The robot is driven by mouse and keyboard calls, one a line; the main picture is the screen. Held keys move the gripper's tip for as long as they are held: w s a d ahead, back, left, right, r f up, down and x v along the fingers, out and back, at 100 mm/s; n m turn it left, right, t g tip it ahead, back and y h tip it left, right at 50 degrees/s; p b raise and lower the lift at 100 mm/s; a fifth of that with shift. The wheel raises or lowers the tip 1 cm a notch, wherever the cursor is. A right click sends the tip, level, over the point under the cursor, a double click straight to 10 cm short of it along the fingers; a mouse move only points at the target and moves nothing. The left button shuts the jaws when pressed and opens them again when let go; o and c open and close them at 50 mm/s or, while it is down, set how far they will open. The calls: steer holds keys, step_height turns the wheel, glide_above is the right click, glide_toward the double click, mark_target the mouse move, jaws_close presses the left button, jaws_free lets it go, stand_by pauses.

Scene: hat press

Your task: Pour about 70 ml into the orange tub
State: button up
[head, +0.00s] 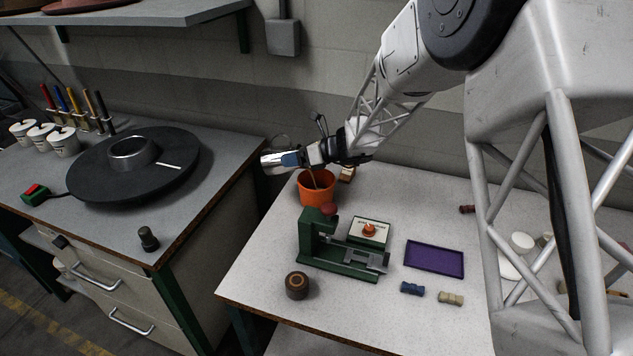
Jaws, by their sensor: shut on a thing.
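The orange tub (318,196) stands upright at the back left of the near table. My gripper (291,158), with blue at its fingers, is just above and left of the tub's rim. It is shut on a pale, shiny container (271,163), which looks tipped well over on its side. The container's contents and level cannot be made out. A thin brown streak runs down into the tub below my gripper; I cannot tell whether it is liquid or a stick. The inside of the tub is mostly hidden.
A green press-like device (335,255) stands in front of the tub, beside a box with an orange knob (369,230). A purple tray (434,258) and two small spools lie to the right. A round brown item (297,285) is near the front edge. A gap separates the left bench (215,160).

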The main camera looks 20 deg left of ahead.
mark_target(270, 168)
steer(key=h, duration=0.1)
steer(key=a+h, duration=0.1)
steer(key=h, duration=0.1)
steer(key=shift+f, duration=0.4)
steer(key=shift+t+h, duration=0.3)
steer(key=shift+h, duration=0.1)
steer(key=shift+a+r+h, duration=0.1)
steer(key=shift+r+h, duration=0.25)
steer(key=shift+h, duration=0.05)
steer(key=shift+s+a+f+h, duration=0.1)
steer(key=shift+a+f+h, duration=0.15)
steer(key=shift+h, duration=0.55)
stand_by(0.6)
steer(key=shift+a, duration=0.1)
steer(key=shift+s+a+f+t+h+b, duration=0.1)
steer(key=shift+a+f+t+h+b, duration=0.1)
steer(key=shift+a+f+h, duration=0.65)
steer(key=shift+s+a+f+t+h+b, duration=0.1)
steer(key=shift+a+f+t+h+b, duration=0.1)
steer(key=shift+a+f+h, duration=0.65)
steer(key=shift+s+a+f+h, duration=0.1)
steer(key=shift+a+h, duration=0.2)
steer(key=shift+h, duration=0.25)
steer(key=shift+s+a+f+h, duration=0.1)
steer(key=shift+a+h, duration=0.2)
steer(key=shift+h, duration=0.25)
steer(key=shift+a+f+t+h, duration=0.3)
steer(key=shift+a+h, duration=0.3)
steer(key=shift+h, duration=0.3)
